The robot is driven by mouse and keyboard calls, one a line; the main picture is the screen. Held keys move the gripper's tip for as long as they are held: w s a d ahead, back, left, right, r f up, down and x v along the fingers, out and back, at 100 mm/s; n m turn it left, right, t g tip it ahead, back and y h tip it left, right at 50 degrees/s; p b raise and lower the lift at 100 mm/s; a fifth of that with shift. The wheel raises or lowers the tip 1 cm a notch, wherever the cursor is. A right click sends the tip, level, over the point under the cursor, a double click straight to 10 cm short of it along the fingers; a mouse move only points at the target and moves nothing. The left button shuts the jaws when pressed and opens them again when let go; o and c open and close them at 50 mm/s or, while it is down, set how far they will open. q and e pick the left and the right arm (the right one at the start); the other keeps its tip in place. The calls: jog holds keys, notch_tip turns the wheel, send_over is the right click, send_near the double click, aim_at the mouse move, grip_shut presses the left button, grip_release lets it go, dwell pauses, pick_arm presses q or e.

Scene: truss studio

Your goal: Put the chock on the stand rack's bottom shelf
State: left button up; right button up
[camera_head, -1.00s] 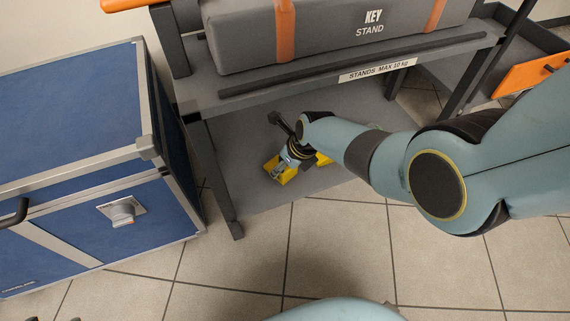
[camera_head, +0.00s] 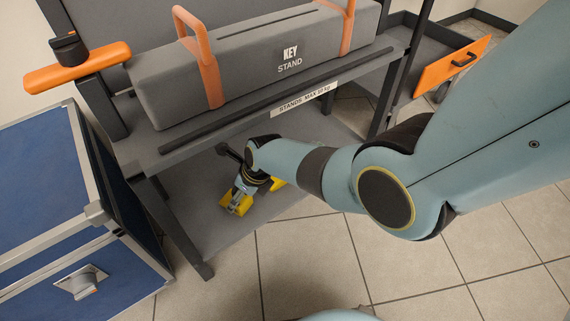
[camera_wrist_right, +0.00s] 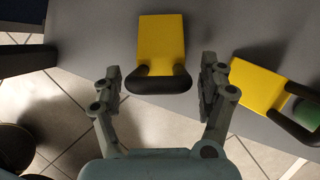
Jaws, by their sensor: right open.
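A yellow chock (camera_head: 236,204) with a black end rests on the grey bottom shelf (camera_head: 213,240) of the stand rack. In the right wrist view the chock (camera_wrist_right: 161,40) lies flat on the shelf, its black end towards me near the shelf edge. My right gripper (camera_head: 243,187) is at this chock. In the right wrist view my right gripper (camera_wrist_right: 160,80) is open, one finger on each side of the black end, with gaps to both. A second yellow chock (camera_wrist_right: 262,88) lies to the right; part of it (camera_head: 279,183) shows behind my right wrist. My left gripper is not in view.
The upper shelf (camera_head: 190,145) carries a grey case with orange handles (camera_head: 265,65) and hangs over the bottom shelf. A blue cabinet (camera_head: 45,180) stands left of the rack. The tiled floor in front is clear.

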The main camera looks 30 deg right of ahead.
notch_tip(320, 180, up, 3)
jog(key=shift+d+f+p, duration=0.1)
jog(key=shift+d+p, duration=0.05)
jog(key=shift+p, duration=0.4)
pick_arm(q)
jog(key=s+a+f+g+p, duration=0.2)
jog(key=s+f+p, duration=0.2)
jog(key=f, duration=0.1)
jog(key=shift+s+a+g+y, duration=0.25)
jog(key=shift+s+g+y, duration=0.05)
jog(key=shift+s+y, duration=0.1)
pick_arm(e)
jog(key=s+d+f, duration=0.1)
jog(key=s+d, duration=0.4)
jog(key=s, duration=0.6)
jog(key=shift+d+f, duration=0.15)
jog(key=shift+d, duration=0.25)
jog(key=s+d+r+n+g+h, duration=0.1)
jog(key=s+r+n, duration=0.7)
jog(key=n, duration=0.8)
jog(key=s+d+r+n+g+h, duration=0.1)
jog(key=s+d+r+n, duration=0.3)
jog(key=s+r+n, duration=0.4)
jog(key=s+n+h, duration=0.1)
jog(key=s+n, duration=0.6)
jog(key=shift+s+n+g, duration=0.15)
jog(key=shift+n+g, duration=0.15)
jog(key=shift+n, duration=0.1)
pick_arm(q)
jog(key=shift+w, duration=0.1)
